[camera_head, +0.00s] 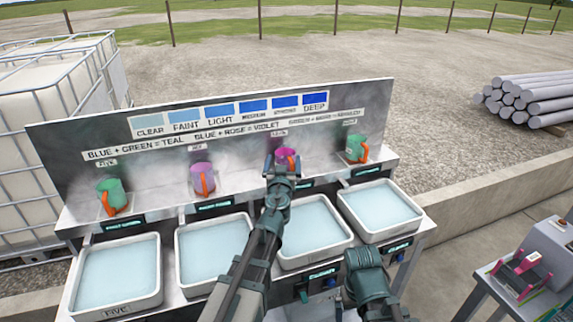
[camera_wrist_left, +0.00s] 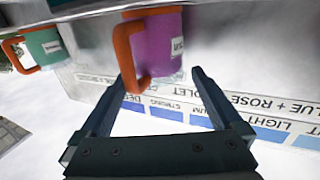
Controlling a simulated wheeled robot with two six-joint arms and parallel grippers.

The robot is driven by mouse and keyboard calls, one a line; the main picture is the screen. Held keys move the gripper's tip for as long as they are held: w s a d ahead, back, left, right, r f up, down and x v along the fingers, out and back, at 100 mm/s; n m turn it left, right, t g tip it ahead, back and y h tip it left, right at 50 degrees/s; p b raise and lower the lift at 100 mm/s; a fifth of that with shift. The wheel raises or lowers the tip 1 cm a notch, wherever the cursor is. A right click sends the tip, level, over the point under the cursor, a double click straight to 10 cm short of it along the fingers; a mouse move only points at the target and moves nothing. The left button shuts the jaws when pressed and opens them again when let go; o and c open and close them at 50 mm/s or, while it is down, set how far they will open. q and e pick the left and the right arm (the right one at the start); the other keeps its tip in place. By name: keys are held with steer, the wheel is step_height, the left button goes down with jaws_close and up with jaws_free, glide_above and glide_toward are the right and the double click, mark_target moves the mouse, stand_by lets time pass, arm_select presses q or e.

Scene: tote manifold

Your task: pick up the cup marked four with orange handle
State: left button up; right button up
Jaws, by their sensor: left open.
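A purple cup with an orange handle (camera_head: 286,156) stands on the shelf, third from the left, partly hidden behind my left gripper (camera_head: 281,164). In the left wrist view the purple cup (camera_wrist_left: 160,48) appears upside down, with a white label that I cannot read clearly. My left gripper (camera_wrist_left: 158,78) is open, and the orange handle's end shows between its fingers. I cannot tell from the views whether the fingers touch it.
Other orange-handled cups stand on the shelf: a green one (camera_head: 112,195), a purple one (camera_head: 202,178) and a green one (camera_head: 356,148). Water trays (camera_head: 162,284) line the front. An upright signboard (camera_head: 75,135) closes the back. A side table (camera_head: 478,292) stands right.

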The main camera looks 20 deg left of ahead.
mark_target(284, 158)
arm_select(q)
steer(key=x, duration=0.4)
steer(key=shift+w+d, duration=0.1)
steer(key=shift+d, duration=0.1)
steer(key=shift+w+a, duration=0.1)
steer(key=shift+w, duration=0.05)
arm_select(e)
steer(key=shift+w+d, duration=0.25)
steer(key=shift+w, duration=0.15)
arm_select(q)
steer(key=c, duration=1.1)
steer(key=shift+c, duration=0.2)
steer(key=shift+r, duration=0.2)
arm_select(e)
steer(key=shift+r, duration=0.25)
